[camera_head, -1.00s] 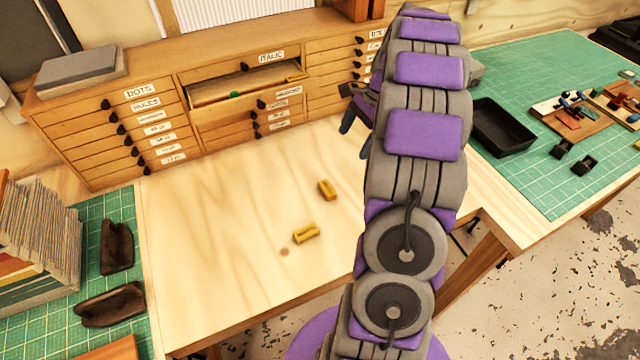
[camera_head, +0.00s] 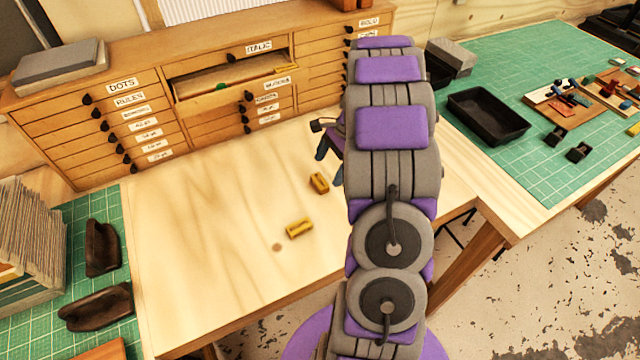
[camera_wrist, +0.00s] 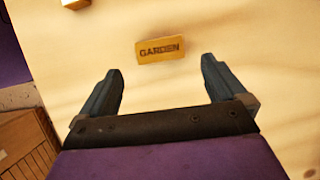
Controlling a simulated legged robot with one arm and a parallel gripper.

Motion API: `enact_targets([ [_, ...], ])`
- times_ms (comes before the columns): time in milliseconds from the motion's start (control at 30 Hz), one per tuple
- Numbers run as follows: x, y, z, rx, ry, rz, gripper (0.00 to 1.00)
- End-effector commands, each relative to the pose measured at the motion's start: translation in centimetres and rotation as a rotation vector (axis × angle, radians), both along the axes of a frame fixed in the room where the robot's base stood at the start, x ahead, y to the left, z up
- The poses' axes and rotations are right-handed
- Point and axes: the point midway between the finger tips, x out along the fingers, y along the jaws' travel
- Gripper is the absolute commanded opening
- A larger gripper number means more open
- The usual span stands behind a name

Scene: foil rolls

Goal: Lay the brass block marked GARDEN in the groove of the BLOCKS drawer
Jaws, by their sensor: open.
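The brass block marked GARDEN (camera_wrist: 161,49) lies flat on the pale tabletop in the wrist view, ahead of and between my fingertips, not touching them. In the head view it appears to be the block (camera_head: 319,182) nearer the cabinet. My gripper (camera_wrist: 160,75) is open and empty above the table; in the head view its fingers (camera_head: 328,148) show partly behind my arm. A second brass block (camera_head: 299,229) lies nearer the front; its edge shows in the wrist view (camera_wrist: 75,3). An open drawer (camera_head: 225,99) under the ITALIC one holds small green and brass pieces; its label is unclear.
The wooden drawer cabinet (camera_head: 120,115) stands along the back. A black tray (camera_head: 489,115) sits on the green mat at right. Two dark curved pieces (camera_head: 101,248) (camera_head: 97,307) and a stack of sheets (camera_head: 28,235) are at left. The tabletop's left half is clear.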

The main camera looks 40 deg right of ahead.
Motion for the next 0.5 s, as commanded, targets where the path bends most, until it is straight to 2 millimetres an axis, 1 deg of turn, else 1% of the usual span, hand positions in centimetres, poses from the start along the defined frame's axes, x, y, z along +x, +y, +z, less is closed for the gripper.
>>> enact_targets([
  [200, 0.6, 1.6, -2.6, -0.001, 0.0, 0.0, 0.98],
  [300, 0.7, 2.1, -3.7, -0.002, 0.0, 0.001, 0.98],
  [400, 0.7, 2.4, -4.2, -0.001, 0.0, 0.001, 0.98],
  [500, 0.7, 2.4, -4.1, -0.001, -0.001, 0.001, 0.98],
])
